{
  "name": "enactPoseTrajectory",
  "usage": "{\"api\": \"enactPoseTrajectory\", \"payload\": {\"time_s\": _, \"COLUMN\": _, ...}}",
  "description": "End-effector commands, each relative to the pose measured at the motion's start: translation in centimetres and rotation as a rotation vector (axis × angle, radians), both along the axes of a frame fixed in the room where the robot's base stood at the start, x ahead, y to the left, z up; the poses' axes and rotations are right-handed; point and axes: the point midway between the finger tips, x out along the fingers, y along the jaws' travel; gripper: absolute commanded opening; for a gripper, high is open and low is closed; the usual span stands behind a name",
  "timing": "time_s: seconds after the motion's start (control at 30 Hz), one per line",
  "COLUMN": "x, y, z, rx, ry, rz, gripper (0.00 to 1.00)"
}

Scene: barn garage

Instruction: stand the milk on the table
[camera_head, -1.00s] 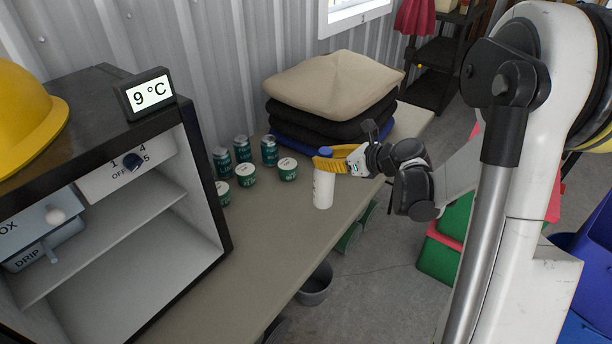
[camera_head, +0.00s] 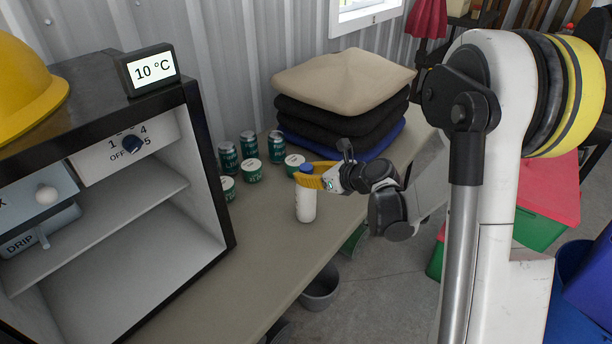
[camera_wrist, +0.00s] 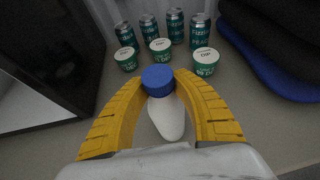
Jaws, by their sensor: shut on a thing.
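The milk is a white bottle (camera_head: 306,205) with a blue cap, near the front edge of the table (camera_head: 262,236) in the head view. It looks upright, and its base appears at or just above the table top; I cannot tell if it touches.
Several green drink cans (camera_head: 249,146) and dip tubs (camera_head: 251,171) stand behind the bottle. Folded cushions (camera_head: 345,85) are stacked at the table's back. An open fridge box (camera_head: 150,225) is at left. The table between fridge and bottle is clear.

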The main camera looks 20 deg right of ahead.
Motion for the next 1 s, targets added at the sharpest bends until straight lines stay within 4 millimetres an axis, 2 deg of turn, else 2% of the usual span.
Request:
{"api": "enactPoseTrajectory", "payload": {"time_s": 0.17, "x": 0.0, "y": 0.0, "z": -0.2, "rx": 0.001, "ry": -0.001, "rz": 0.0, "gripper": 0.0}}
{"api": "enactPoseTrajectory", "payload": {"time_s": 0.2, "x": 0.0, "y": 0.0, "z": -0.2, "rx": 0.0, "ry": 0.0, "rz": 0.0, "gripper": 0.38}}
{"api": "enactPoseTrajectory", "payload": {"time_s": 0.23, "x": 0.0, "y": 0.0, "z": -0.2, "rx": 0.0, "ry": 0.0, "rz": 0.0, "gripper": 0.47}}
{"api": "enactPoseTrajectory", "payload": {"time_s": 0.27, "x": 0.0, "y": 0.0, "z": -0.2, "rx": 0.0, "ry": 0.0, "rz": 0.0, "gripper": 0.51}}
{"api": "enactPoseTrajectory", "payload": {"time_s": 0.63, "x": -0.2, "y": -0.2, "z": 0.3, "rx": 0.001, "ry": 0.0, "rz": 0.0, "gripper": 0.51}}
{"api": "enactPoseTrajectory", "payload": {"time_s": 0.77, "x": -1.8, "y": -1.2, "z": 1.4, "rx": 0.002, "ry": 0.001, "rz": -0.003, "gripper": 0.51}}
{"api": "enactPoseTrajectory", "payload": {"time_s": 1.0, "x": -6.0, "y": -3.8, "z": 3.9, "rx": 0.002, "ry": 0.0, "rz": -0.004, "gripper": 0.51}}
